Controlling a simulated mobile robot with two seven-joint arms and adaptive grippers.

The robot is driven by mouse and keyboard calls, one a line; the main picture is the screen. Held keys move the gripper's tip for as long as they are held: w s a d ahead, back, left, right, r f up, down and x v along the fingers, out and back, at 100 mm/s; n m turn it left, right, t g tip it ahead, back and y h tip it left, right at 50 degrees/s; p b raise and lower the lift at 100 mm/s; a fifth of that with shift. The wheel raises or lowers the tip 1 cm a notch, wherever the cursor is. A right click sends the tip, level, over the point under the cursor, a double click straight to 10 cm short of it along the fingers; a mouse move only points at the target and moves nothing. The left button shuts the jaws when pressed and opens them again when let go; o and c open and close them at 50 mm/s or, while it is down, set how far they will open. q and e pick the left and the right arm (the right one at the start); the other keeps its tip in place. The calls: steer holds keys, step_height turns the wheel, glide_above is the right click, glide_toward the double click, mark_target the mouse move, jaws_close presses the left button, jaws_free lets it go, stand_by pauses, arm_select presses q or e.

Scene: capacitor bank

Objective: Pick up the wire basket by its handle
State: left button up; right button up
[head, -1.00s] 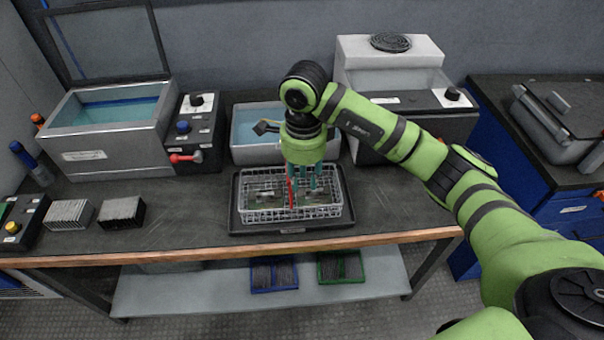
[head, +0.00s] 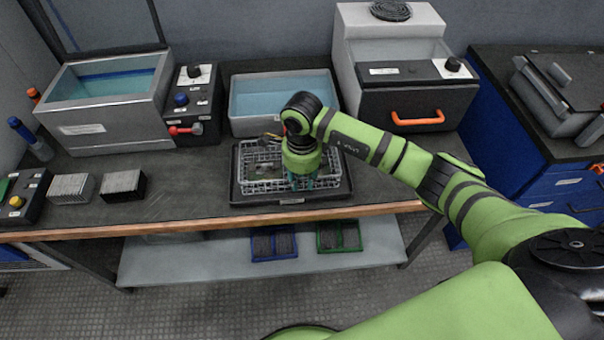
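The wire basket (head: 262,166) is a silver mesh basket standing on a dark tray (head: 240,194) near the front edge of the workbench. Small flat parts seem to lie inside it. My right gripper (head: 302,184) points down at the right half of the basket, its teal fingers low among the wires. The gripper body covers the middle of the basket and its handle, so I cannot see whether the fingers are around the handle or closed on it. My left gripper is not in view.
A basin of blue liquid (head: 282,98) stands right behind the basket. A grey tank (head: 105,105) with a control box (head: 195,105) is at the left; a white machine with an orange handle (head: 418,119) is at the right.

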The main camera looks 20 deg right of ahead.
jaws_close()
steer(key=shift+r, duration=0.15)
steer(key=shift+r+p, duration=3.25)
steer(key=shift+r, duration=1.65)
